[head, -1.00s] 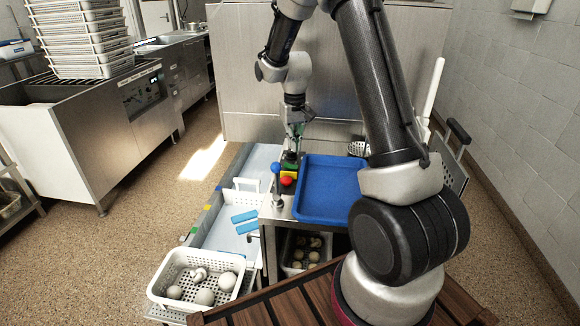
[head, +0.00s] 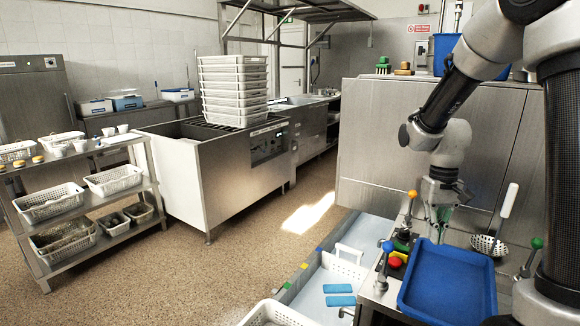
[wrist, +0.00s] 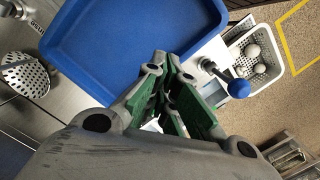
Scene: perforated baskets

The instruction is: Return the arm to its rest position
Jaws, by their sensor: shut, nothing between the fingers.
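My gripper (head: 438,218) hangs pointing down at the back of the steel counter, just behind the blue tray (head: 488,291). In the wrist view my gripper (wrist: 172,72) has its green-padded fingers drawn together, with nothing between them. The tray also shows in the wrist view (wrist: 85,45), and it looks empty. My arm is bent, coming in from the right side of the head view. The fingertips are small and partly hard to make out in the head view.
Beside the tray stand a lever with a blue knob (head: 387,247), a red button (head: 395,262) and an orange-knobbed lever (head: 412,194). A green-knobbed lever (head: 537,243) and a skimmer (head: 488,244) are at right. A basket with pale balls (wrist: 276,66) shows in the wrist view.

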